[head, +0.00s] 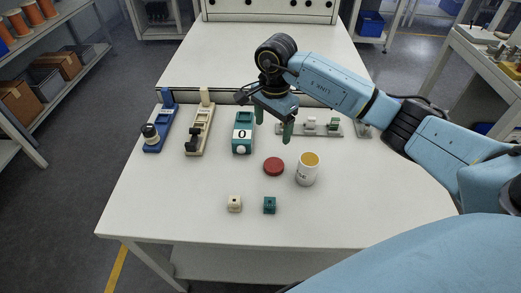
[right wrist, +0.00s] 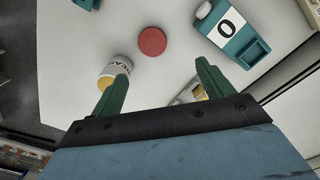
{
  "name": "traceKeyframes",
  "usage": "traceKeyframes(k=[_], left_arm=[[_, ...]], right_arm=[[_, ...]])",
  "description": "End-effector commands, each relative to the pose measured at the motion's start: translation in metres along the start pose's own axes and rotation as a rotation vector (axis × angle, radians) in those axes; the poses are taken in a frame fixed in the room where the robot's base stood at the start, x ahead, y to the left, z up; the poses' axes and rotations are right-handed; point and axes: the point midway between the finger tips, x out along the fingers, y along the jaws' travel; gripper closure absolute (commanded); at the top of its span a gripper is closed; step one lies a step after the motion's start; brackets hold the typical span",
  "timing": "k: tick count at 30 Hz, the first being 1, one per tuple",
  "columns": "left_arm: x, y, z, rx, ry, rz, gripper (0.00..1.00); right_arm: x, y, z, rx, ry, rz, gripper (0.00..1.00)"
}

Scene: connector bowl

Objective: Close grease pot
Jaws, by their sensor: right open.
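The grease pot (head: 307,171) is a white cup, open at the top, with yellow grease inside, standing upright on the table. It also shows in the right wrist view (right wrist: 116,68), close to one finger. The round red lid (head: 273,166) lies flat on the table just left of the pot, apart from it; the right wrist view shows the lid too (right wrist: 152,41). My right gripper (head: 272,127) is open and empty, fingers pointing down, above and behind the lid. Its fingers also show in the right wrist view (right wrist: 162,76). My left gripper is not in view.
A teal device marked 0 (head: 243,133) stands left of the lid. A cream (head: 201,133) and a blue fixture (head: 160,130) stand farther left. A grey rail (head: 320,129) lies behind the pot.

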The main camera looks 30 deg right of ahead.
Motion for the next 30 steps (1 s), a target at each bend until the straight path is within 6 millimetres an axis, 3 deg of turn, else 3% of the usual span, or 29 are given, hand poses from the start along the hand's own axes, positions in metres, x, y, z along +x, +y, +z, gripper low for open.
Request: traceKeyframes(k=[1,3,9,12,16,24,30], left_arm=[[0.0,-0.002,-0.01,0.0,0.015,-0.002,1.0],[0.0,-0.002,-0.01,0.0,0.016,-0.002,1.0],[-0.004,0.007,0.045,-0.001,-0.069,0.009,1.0],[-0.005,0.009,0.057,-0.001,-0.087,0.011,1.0],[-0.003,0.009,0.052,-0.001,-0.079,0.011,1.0],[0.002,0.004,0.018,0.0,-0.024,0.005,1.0],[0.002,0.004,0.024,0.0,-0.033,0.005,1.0]], right_arm=[[0.0,0.001,-0.002,0.0,0.005,0.004,0.21],[0.0,0.001,-0.002,0.0,0.007,0.006,0.21],[0.0,0.001,-0.001,0.001,0.004,0.005,0.21],[0.004,0.001,-0.001,0.001,0.002,0.006,0.21],[0.024,0.002,0.0,0.002,0.001,0.009,0.21],[0.072,0.002,0.0,0.002,0.0,0.005,0.21],[0.082,0.002,-0.001,0.001,0.002,0.004,0.21]])
